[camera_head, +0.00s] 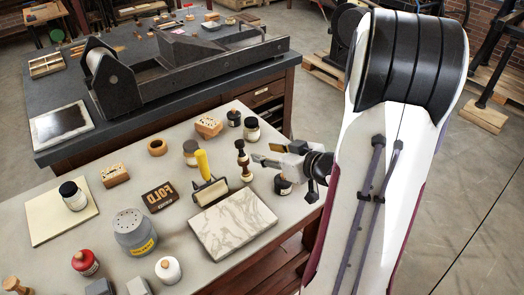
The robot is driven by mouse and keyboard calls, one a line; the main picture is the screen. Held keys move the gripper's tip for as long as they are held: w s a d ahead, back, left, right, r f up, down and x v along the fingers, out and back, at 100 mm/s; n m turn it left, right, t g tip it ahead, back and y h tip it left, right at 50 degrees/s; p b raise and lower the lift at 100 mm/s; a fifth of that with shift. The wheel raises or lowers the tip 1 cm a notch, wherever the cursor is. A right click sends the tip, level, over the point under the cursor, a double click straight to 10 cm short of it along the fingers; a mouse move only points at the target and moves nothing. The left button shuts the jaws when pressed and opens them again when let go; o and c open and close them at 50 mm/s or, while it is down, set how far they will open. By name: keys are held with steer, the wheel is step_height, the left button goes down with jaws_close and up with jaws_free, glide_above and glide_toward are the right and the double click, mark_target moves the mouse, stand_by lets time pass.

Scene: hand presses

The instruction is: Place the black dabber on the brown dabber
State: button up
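A dark, turned-handle dabber (242,160) with a pale base stands upright near the right side of the grey table. It shows dark rounded parts one above another; I cannot tell whether this is one dabber or two stacked. My gripper (262,153) is just right of it, pointing left, with its two fingers apart and nothing visible between them. I cannot tell whether a finger touches the dabber. A lighter brown wooden-handled piece (14,285), perhaps another dabber, is cut by the lower left picture edge.
A yellow-handled roller (204,170) and a marbled slab (232,220) are left of and below the dabber. A dark-topped jar (283,186) stands below my gripper. Other jars, a FOLD block (159,196) and a grey canister (134,233) fill the left. A press (170,80) stands behind.

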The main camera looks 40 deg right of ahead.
steer(key=shift+s+r, duration=0.2)
steer(key=shift+s, duration=0.2)
stand_by(0.4)
steer(key=s+a+r+m+g+h, duration=0.1)
steer(key=s+a+r+g+h, duration=0.15)
steer(key=r, duration=0.25)
steer(key=s+a+r+g+h, duration=0.1)
steer(key=a+r+h, duration=0.25)
steer(key=r, duration=0.25)
steer(key=s+a+g+y, duration=0.3)
steer(key=s+a+y, duration=0.2)
steer(key=s+a, duration=1)
steer(key=a, duration=0.3)
steer(key=shift+s+r+g, duration=0.2)
steer(key=shift+s+g, duration=0.15)
steer(key=shift+s, duration=0.05)
